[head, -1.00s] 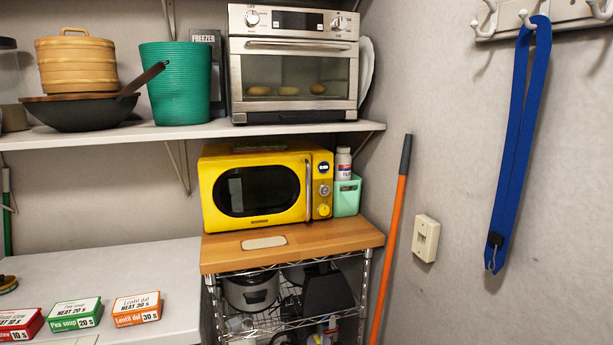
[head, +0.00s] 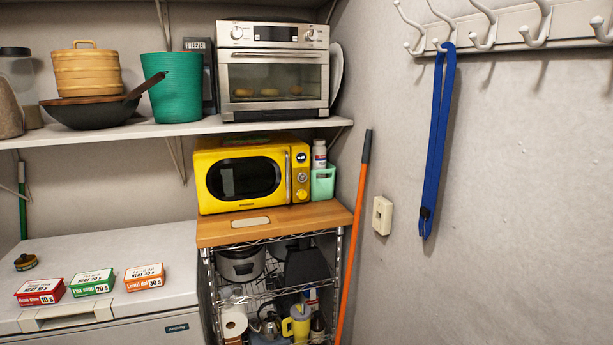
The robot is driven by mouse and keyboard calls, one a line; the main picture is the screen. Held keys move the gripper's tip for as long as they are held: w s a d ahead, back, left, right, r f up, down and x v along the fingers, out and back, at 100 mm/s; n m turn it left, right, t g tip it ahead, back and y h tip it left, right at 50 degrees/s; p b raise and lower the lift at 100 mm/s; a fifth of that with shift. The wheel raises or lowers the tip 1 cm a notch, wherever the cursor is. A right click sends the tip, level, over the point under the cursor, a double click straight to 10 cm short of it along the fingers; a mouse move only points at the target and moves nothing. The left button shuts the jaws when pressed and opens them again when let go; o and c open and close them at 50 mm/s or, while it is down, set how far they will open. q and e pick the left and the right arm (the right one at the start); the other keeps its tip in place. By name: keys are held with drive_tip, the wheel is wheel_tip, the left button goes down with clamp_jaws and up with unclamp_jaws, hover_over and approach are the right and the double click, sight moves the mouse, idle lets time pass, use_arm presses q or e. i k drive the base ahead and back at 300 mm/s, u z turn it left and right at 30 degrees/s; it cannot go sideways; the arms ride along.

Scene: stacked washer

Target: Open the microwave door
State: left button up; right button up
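The yellow microwave (head: 246,206) stands on a wooden board on top of a wire rack, below the wall shelf. Its door (head: 242,178) has a dark oval window and looks shut. A vertical silver handle (head: 288,176) runs along the door's right side, next to the control panel (head: 301,175) with a small display and knobs. Neither of my grippers shows in the head view.
A mint caddy (head: 322,183) with a white bottle stands right of the microwave. A toaster oven (head: 272,72) sits on the shelf above. An orange pole (head: 352,240) leans beside the rack. Three small boxes, one of them green (head: 92,283), lie on the white freezer (head: 120,250) at left.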

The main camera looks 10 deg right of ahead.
sight(231, 179)
drive_tip(key=z, duration=0.3)
drive_tip(key=i, duration=1)
drive_tip(key=u, duration=0.15)
